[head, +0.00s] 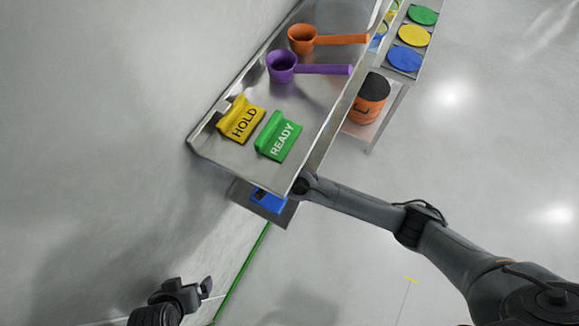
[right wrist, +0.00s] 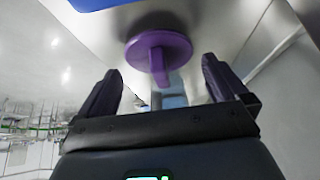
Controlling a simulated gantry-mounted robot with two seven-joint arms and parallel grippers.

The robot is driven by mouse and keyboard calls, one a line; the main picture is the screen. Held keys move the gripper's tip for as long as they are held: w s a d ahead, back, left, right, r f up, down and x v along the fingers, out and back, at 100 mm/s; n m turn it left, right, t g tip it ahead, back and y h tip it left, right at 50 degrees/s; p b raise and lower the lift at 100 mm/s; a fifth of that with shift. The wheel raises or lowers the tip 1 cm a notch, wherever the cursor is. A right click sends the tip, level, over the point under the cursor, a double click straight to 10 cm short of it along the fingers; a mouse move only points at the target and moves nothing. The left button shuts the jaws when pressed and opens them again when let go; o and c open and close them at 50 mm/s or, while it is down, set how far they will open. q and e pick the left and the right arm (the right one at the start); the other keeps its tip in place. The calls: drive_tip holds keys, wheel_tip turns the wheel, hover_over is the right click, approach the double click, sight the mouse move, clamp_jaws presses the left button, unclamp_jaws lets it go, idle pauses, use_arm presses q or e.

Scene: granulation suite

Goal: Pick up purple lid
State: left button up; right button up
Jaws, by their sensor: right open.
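The purple lid (right wrist: 158,50) shows in the right wrist view as a round disc with a knob or handle pointing toward me. I cannot make it out in the head view. My right gripper (right wrist: 162,85) is open, with its dark fingers spread to either side of the handle. The handle appears just beyond or between the fingertips; contact cannot be seen. In the head view my right arm reaches under the steel table edge, which hides the gripper. My left gripper (head: 186,290) is at the lower left of the head view, away from the table; its jaw state is unclear.
The steel table (head: 222,153) bears a purple scoop (head: 283,67), an orange scoop (head: 303,39), a yellow HOLD sign (head: 241,120) and a green READY sign (head: 279,137). A blue object (head: 268,200) sits below its near edge. An orange-black container (head: 368,98) stands right.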

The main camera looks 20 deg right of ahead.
drive_tip(key=shift+x, duration=1.05)
drive_tip(key=c, duration=0.9)
drive_tip(key=shift+o, duration=0.2)
drive_tip(key=shift+r, duration=0.15)
